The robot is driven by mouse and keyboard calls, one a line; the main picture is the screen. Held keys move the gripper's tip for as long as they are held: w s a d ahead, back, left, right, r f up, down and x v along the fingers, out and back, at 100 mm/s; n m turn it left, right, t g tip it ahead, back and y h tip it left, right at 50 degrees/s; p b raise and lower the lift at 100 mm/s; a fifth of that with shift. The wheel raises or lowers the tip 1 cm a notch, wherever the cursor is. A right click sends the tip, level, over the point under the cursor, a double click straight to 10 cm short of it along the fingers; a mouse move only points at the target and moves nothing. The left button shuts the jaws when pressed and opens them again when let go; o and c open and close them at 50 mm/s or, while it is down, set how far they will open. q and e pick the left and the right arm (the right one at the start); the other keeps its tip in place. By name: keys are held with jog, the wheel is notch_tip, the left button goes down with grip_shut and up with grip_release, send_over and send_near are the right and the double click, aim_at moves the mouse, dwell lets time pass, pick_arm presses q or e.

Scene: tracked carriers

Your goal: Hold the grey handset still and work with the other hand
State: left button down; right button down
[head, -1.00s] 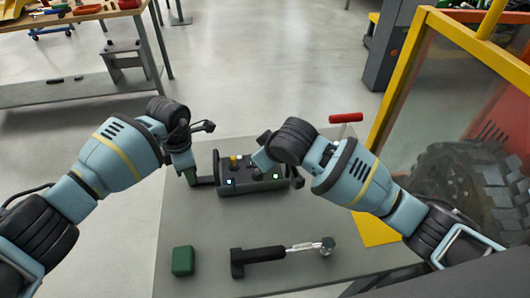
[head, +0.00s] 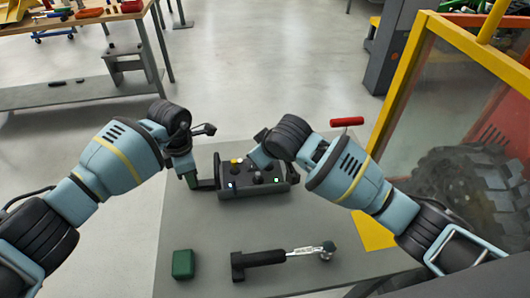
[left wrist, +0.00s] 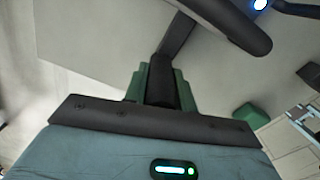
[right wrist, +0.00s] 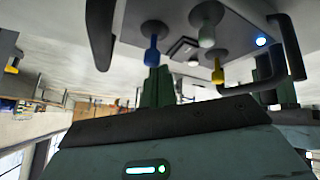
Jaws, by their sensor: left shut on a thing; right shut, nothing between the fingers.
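The grey handset (head: 226,192) is a dark grey box with knobs, lights and side handles, near the far edge of the grey table. It also shows in the right wrist view (right wrist: 190,20), with blue, pale and yellow knobs. My left gripper (head: 194,181) is at its left end, shut on the dark handle (left wrist: 179,33); its green fingers show in the left wrist view (left wrist: 158,85). My right gripper (right wrist: 157,82) is shut and empty, close to the knobs. The head view mostly hides its fingers; I cannot tell whether they touch a knob.
A green block (head: 183,264) and a black-handled tool with a silver shaft (head: 305,251) lie on the near part of the table (head: 210,225). A red-handled thing (head: 347,121) is beyond the right arm. A yellow-framed clear panel (head: 400,90) stands at right.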

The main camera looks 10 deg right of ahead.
jog(key=shift+w+a+r, duration=0.1)
jog(key=shift+w+a, duration=0.3)
jog(key=shift+w, duration=0.2)
jog(key=shift+w+a+r, duration=0.1)
jog(key=shift+w+a, duration=0.3)
jog(key=shift+w, duration=0.15)
jog(key=shift+w+a+r, duration=0.1)
jog(key=shift+r, duration=0.1)
jog(key=s+d+r, duration=0.2)
jog(key=s+r, duration=0.1)
jog(key=r, duration=0.5)
jog(key=shift+s+r, duration=0.35)
pick_arm(q)
jog(key=c, duration=1.1)
grip_release()
jog(key=shift+o, duration=0.2)
jog(key=shift+r, duration=0.1)
notch_tip(320, 180, up, 12)
jog(key=shift+f, duration=0.1)
